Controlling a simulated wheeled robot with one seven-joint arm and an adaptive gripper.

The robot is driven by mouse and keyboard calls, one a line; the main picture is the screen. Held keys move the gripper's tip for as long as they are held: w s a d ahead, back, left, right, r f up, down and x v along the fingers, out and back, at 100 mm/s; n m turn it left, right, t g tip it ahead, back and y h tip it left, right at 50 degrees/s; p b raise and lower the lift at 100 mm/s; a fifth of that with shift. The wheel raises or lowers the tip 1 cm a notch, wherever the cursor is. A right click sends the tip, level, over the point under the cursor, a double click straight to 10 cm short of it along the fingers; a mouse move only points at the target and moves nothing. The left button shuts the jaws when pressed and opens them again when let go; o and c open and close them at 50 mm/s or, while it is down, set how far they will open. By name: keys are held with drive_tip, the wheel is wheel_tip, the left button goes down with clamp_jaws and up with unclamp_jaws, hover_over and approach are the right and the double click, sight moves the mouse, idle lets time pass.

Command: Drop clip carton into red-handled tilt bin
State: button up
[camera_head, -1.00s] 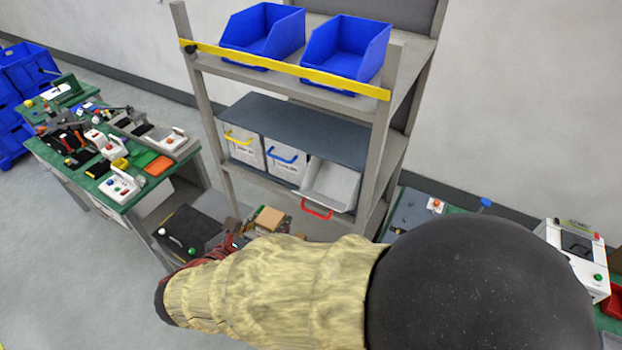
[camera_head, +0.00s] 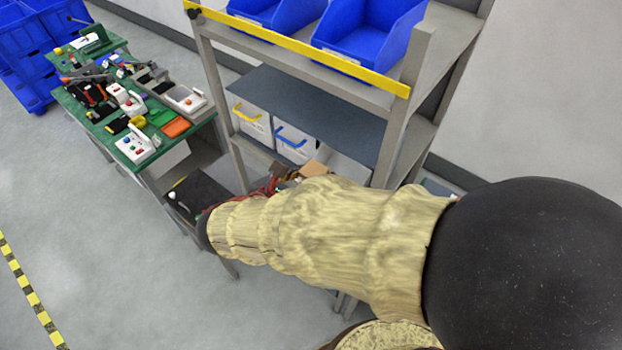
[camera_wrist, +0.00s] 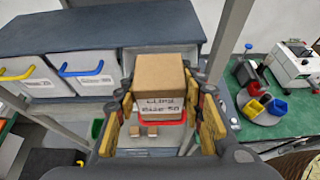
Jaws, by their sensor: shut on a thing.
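The clip carton (camera_wrist: 160,82) is a brown cardboard box with a white label, held between the fingers of my gripper (camera_wrist: 163,115) in the wrist view. In the head view the carton (camera_head: 313,169) shows only partly past my arm. The red-handled tilt bin (camera_wrist: 190,58) is behind the carton in the wrist view; its red handle (camera_wrist: 165,122) shows below the carton. Its light inside (camera_head: 349,169) also shows in the head view, and my arm hides its front there. My gripper is shut on the carton, in front of the bin; the exact gap cannot be told.
Bins with a yellow handle (camera_head: 237,113) and a blue handle (camera_head: 290,142) stand left of it, under a dark shelf panel (camera_head: 300,105). A rack post (camera_wrist: 232,35) rises just right of the carton. A cluttered green bench (camera_head: 130,105) stands at left.

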drive_tip(key=w+d, duration=0.2)
drive_tip(key=w, duration=0.1)
drive_tip(key=w+d+b, duration=0.1)
drive_tip(key=w+d, duration=0.1)
drive_tip(key=w, duration=0.1)
drive_tip(key=shift+d, duration=0.4)
drive_tip(key=shift+w+d+f+b, duration=0.1)
drive_tip(key=shift+w+f+b, duration=0.1)
drive_tip(key=shift+f+b, duration=1.25)
drive_tip(key=shift+f, duration=0.55)
drive_tip(key=o, duration=1.3)
drive_tip(key=shift+c, duration=0.2)
drive_tip(key=v, duration=1.2)
drive_tip(key=shift+f, duration=0.1)
